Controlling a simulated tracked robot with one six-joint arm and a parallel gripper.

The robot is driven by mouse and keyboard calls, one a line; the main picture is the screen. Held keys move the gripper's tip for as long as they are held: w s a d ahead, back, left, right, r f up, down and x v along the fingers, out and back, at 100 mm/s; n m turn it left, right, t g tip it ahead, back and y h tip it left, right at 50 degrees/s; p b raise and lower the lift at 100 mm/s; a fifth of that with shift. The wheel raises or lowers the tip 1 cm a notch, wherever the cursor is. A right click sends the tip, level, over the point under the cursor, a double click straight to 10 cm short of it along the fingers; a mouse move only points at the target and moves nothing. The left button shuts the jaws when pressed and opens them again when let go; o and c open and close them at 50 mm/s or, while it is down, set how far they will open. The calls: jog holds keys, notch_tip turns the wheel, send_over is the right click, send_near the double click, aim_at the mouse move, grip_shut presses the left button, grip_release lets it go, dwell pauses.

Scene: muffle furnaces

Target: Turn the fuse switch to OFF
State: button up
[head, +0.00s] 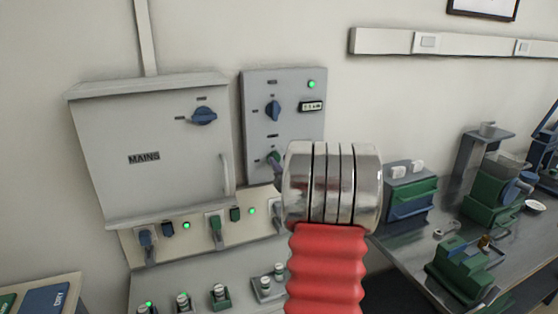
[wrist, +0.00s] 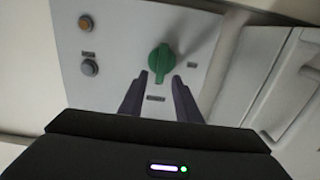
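A grey switch panel (head: 256,88) right of the MAINS cabinet carries a blue knob (head: 273,110) and, below it, a green knob (head: 272,158). My arm partly covers the panel's lower right. The wrist view shows the green knob (wrist: 161,62) close up, its grip nearly upright and slightly tilted. My gripper (wrist: 160,80) is open and empty, its two dark fingers spread with their tips just short of the green knob. No contact is clear. The labels are too small to read, so I cannot tell which knob is the fuse switch.
The MAINS cabinet (head: 150,130) has its own blue knob (head: 204,116) and a vertical handle (head: 227,175). An orange round fitting (wrist: 86,22) and a grey one (wrist: 90,67) sit on the panel beside the green knob. A bench (head: 405,243) with equipment stands at right.

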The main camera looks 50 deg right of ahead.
jog(key=shift+x, duration=1.25)
jog(key=shift+c, duration=0.2)
grip_shut()
jog(key=shift+d, duration=0.2)
jog(key=shift+a, duration=0.15)
